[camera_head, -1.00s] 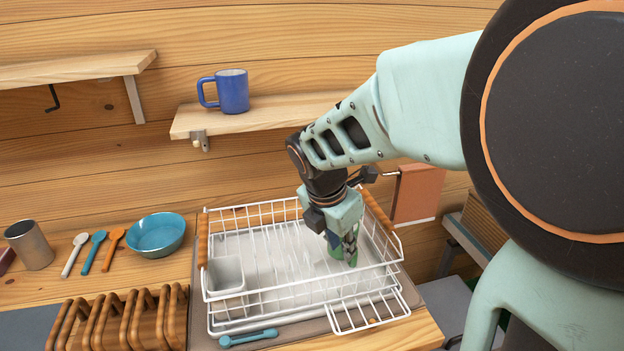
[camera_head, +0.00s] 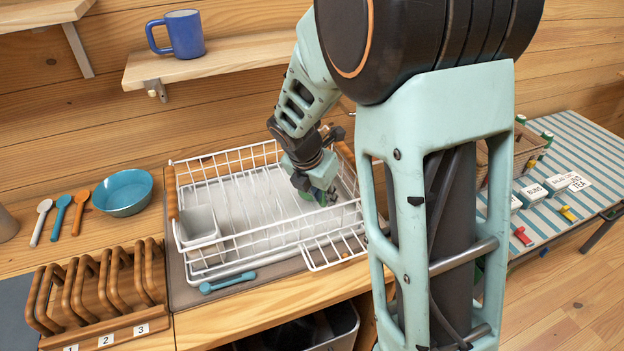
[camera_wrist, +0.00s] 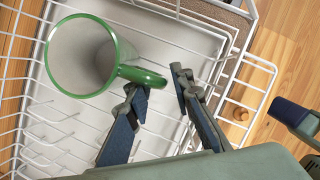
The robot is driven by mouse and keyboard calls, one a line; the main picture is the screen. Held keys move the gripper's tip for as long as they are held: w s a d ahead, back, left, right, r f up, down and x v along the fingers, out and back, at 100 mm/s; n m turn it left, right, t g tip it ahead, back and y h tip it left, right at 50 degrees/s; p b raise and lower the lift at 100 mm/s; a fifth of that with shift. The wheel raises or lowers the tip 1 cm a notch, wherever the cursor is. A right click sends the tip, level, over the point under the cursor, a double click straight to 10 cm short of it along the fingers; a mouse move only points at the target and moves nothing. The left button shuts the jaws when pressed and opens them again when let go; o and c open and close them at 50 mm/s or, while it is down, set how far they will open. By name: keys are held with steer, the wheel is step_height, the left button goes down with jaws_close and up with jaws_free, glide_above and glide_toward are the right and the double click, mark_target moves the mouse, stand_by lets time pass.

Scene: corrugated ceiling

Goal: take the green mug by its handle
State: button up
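The green mug (camera_wrist: 82,58) stands in the white wire dish rack (camera_head: 232,254), its open top facing the wrist camera. Its handle (camera_wrist: 145,76) points right in the wrist view, towards the fingers. My gripper (camera_wrist: 158,84) is open, one fingertip on each side of the handle's outer end. I cannot tell whether either finger touches it. In the head view my gripper (camera_head: 318,190) is low in the right part of the rack and mostly hides the mug.
A blue mug (camera_head: 185,34) stands on the wall shelf (camera_head: 215,60). A grey cup (camera_head: 199,222) sits in the rack's left side. A teal bowl (camera_head: 123,192), several spoons and a wooden toast rack (camera_head: 100,290) lie to the left. A striped table (camera_head: 575,150) stands at right.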

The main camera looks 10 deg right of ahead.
steer(key=shift+w+f, duration=0.1)
steer(key=shift+f, duration=0.3)
jaws_close()
steer(key=shift+d+r, duration=0.1)
steer(key=shift+r, duration=0.15)
